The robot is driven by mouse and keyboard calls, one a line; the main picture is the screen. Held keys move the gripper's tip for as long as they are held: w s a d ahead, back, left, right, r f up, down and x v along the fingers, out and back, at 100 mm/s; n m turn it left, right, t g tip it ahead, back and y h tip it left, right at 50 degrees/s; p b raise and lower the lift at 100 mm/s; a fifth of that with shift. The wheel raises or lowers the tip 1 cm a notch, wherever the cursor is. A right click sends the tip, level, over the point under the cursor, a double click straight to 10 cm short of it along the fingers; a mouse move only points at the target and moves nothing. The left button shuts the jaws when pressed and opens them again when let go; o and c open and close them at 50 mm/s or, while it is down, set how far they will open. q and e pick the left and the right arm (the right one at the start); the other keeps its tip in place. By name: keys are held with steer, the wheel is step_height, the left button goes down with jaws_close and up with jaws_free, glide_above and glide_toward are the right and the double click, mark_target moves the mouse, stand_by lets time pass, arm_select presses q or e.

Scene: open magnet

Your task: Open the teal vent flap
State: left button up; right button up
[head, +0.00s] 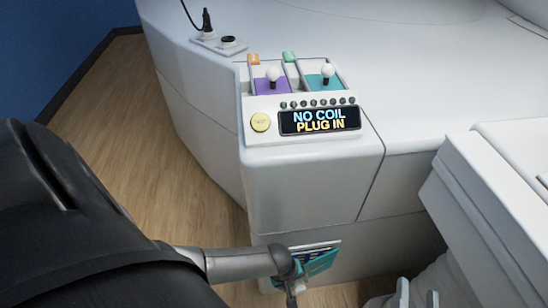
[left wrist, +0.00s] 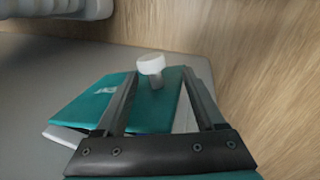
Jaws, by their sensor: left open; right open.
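The teal vent flap (head: 322,262) is low on the front of the white cabinet, partly hidden by my left arm in the head view. A dark slatted part shows just above the flap. In the left wrist view the teal flap (left wrist: 90,102) fills the middle, with a white knob (left wrist: 151,65) standing on it and a white edge showing beneath. The flap looks tilted away from that edge. My left gripper (head: 292,288) is at the flap; in the wrist view its fingers (left wrist: 160,80) are open either side of the knob. Contact cannot be told. My right gripper is out of view.
A white table-like body (head: 480,200) stands at the right. Wooden floor (head: 165,160) is free at left.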

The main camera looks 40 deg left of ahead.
arm_select(q)
steer(key=s+a+r+m+p, duration=0.1)
steer(key=a+r+p, duration=0.1)
steer(key=r, duration=0.5)
steer(key=s+a+r+p, duration=0.1)
steer(key=a+r+p, duration=0.2)
steer(key=r+p, duration=0.2)
step_height(320, 180, up, 3)
steer(key=shift+f+m, duration=0.1)
steer(key=shift+m, duration=0.3)
